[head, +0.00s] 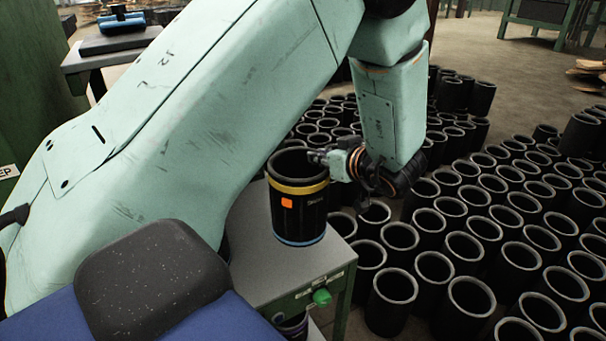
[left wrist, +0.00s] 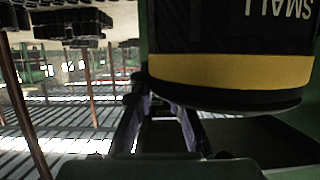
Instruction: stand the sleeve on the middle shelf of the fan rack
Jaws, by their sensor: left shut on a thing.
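The sleeve (head: 299,205) is a black cylinder with a yellow band near the top, an orange square mark and a blue ring at its foot. It is upright at a grey-topped stand (head: 275,268); whether its foot touches the top is hard to tell. I cannot make out for sure which part is the fan rack's middle shelf.
Many black tubes with grey rims (head: 465,248) cover the floor on the right. The stand has a green knob (head: 322,297) at its front edge. A dark thing (head: 292,325) shows partly below its top. A bench (head: 112,42) stands at the back left.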

